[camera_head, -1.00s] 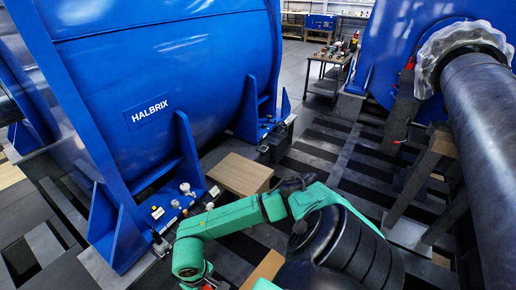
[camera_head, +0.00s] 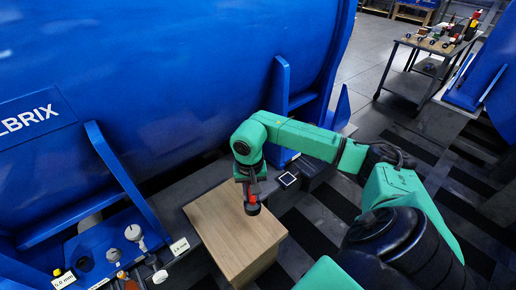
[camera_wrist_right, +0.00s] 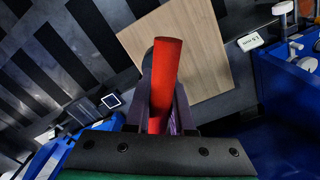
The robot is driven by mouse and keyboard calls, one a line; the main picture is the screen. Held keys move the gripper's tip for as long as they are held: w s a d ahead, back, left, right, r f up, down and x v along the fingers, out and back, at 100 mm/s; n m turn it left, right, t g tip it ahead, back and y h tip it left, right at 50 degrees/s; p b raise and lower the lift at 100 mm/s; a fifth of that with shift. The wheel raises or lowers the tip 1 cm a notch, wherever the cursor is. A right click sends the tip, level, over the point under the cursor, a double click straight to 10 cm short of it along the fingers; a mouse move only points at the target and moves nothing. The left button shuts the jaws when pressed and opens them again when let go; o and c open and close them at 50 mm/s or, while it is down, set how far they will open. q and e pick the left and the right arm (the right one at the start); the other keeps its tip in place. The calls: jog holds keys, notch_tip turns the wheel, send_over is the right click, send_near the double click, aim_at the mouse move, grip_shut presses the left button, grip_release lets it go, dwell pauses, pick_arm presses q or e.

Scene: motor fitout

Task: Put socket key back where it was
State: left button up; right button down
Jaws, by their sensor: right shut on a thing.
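The socket key shows as a red shaft or handle (camera_wrist_right: 165,75) between my right gripper's fingers (camera_wrist_right: 163,115) in the right wrist view. In the head view a short red piece (camera_head: 250,191) with a dark round end hangs below my right gripper (camera_head: 249,184). My right gripper is shut on it, and it appears above the top of a wooden block (camera_head: 222,222). The block's pale top also shows in the right wrist view (camera_wrist_right: 207,50). I cannot tell the gap between key and block. My left gripper is not in view.
The large blue motor housing (camera_head: 170,80) stands close behind the block. Gauges (camera_head: 134,233) and small labelled parts sit on its blue base at the lower left. A dark box (camera_head: 318,173) stands right of the block. A tool cart (camera_head: 410,82) is at the upper right.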

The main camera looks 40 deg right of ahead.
jog(key=d, duration=0.1)
jog(key=f+b, duration=0.1)
jog(key=d+m+b, duration=0.1)
jog(key=shift+w+d+f, duration=0.25)
jog(key=shift+d+f, duration=0.05)
jog(key=shift+m, duration=0.6)
jog(key=f+b, duration=0.1)
jog(key=f, duration=0.4)
jog(key=f+b, duration=0.2)
jog(key=f, duration=0.4)
jog(key=f+b, duration=0.2)
jog(key=f, duration=0.4)
jog(key=shift+s+d, duration=0.25)
jog(key=shift+d, duration=0.05)
jog(key=shift+f, duration=0.2)
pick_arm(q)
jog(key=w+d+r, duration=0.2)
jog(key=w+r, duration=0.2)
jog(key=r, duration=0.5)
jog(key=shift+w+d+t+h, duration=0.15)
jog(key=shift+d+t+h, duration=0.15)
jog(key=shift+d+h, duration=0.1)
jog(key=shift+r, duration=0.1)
